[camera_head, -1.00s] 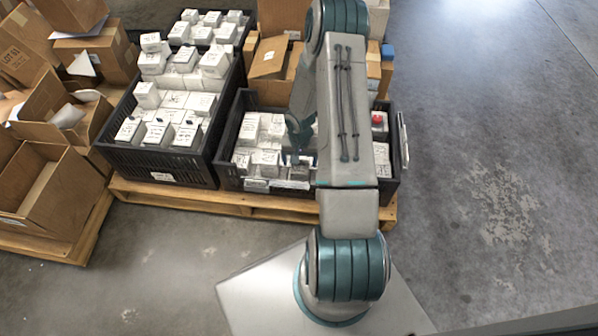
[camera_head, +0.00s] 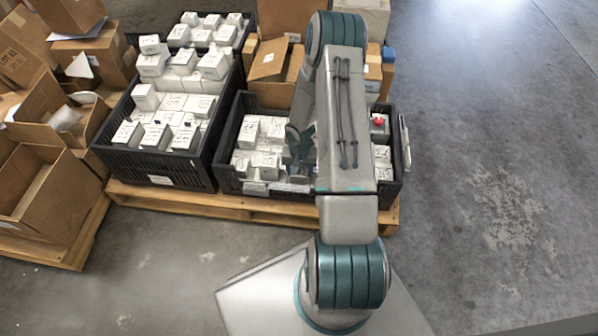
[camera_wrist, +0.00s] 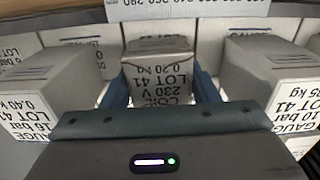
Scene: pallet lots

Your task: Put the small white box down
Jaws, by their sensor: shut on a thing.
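The small white box (camera_wrist: 158,68), with black print reading "230 V" and "LOT 41", is between the two blue fingers of my gripper (camera_wrist: 158,90) in the wrist view. The gripper is shut on it. Larger white boxes stand close on both sides, one on the left (camera_wrist: 60,80) and one on the right (camera_wrist: 262,75). In the head view my gripper (camera_head: 299,145) is low over the right black crate (camera_head: 226,178), among its white boxes. My arm hides part of that crate, and I cannot tell whether the held box touches what is below.
A second black crate (camera_head: 196,172) full of white boxes stands on the left of the same wooden pallet (camera_head: 225,206). Open cardboard boxes (camera_head: 35,190) fill another pallet at the far left. A red-topped item (camera_head: 379,123) sits in the right crate. The floor at right is clear.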

